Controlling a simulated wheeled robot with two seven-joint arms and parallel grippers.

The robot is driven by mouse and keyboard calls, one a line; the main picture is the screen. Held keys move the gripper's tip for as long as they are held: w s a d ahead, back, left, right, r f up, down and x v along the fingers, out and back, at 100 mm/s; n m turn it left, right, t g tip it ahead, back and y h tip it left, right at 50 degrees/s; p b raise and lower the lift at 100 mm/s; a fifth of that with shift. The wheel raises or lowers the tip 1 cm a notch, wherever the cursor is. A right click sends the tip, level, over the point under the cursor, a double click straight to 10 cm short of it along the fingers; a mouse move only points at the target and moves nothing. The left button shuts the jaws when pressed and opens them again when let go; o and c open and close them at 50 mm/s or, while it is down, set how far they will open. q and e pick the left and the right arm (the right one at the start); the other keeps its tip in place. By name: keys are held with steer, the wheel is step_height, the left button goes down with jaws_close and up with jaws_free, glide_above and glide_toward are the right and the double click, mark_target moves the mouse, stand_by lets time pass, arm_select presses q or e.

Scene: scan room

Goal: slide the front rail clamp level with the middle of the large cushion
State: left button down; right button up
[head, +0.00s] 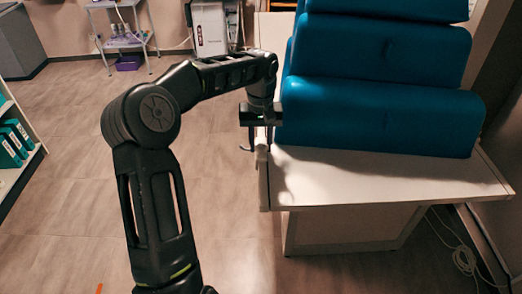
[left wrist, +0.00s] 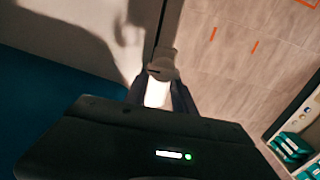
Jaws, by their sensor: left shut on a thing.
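My left gripper (head: 260,143) is at the left edge of the white table, beside the near left corner of the large blue cushion (head: 378,118). In the head view the clamp is mostly hidden behind the gripper. The pale side rail (head: 263,188) runs along the table's left edge. The clamp sits near the cushion's front end, not beside its middle. My right gripper is out of view.
More blue cushions (head: 380,48) stand behind the large one on the white table (head: 390,180). A shelf with teal binders (head: 14,145) stands at the far left, a trolley (head: 122,40) at the back. The floor left of the table is clear. Cables (head: 463,255) lie at right.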

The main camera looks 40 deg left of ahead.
arm_select(q)
steer(key=shift+w+r, duration=0.1)
steer(key=shift+w, duration=0.1)
steer(key=c, duration=1.2)
jaws_free()
steer(key=shift+d, duration=0.15)
steer(key=shift+o, duration=0.6)
steer(key=shift+s, duration=0.1)
